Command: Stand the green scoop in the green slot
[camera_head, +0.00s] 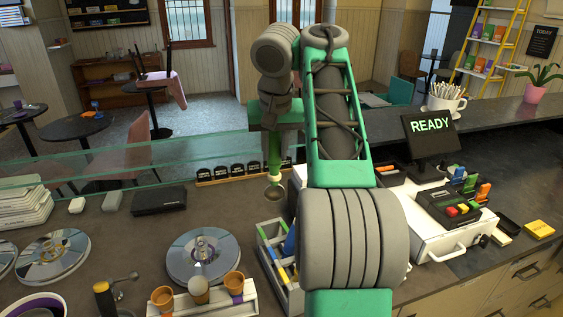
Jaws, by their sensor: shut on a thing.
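My gripper (273,132) is in the middle of the head view, pointing down, partly hidden by my arm. It is shut on the green scoop (273,158), holding it by its green handle. The scoop hangs upright, its round metal bowl at the bottom, above the counter near the glass screen. A pale caddy (264,246) with green, blue and yellow parts stands below and in front of the scoop. My arm hides much of the caddy's right side. I cannot tell for sure which part is the green slot.
A row of black tags (238,172) stands behind the scoop. Round metal lids (203,258) cover wells on the left. A cone holder (215,309) is at the front. A white cash drawer (450,240) and a READY screen (431,134) are on the right.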

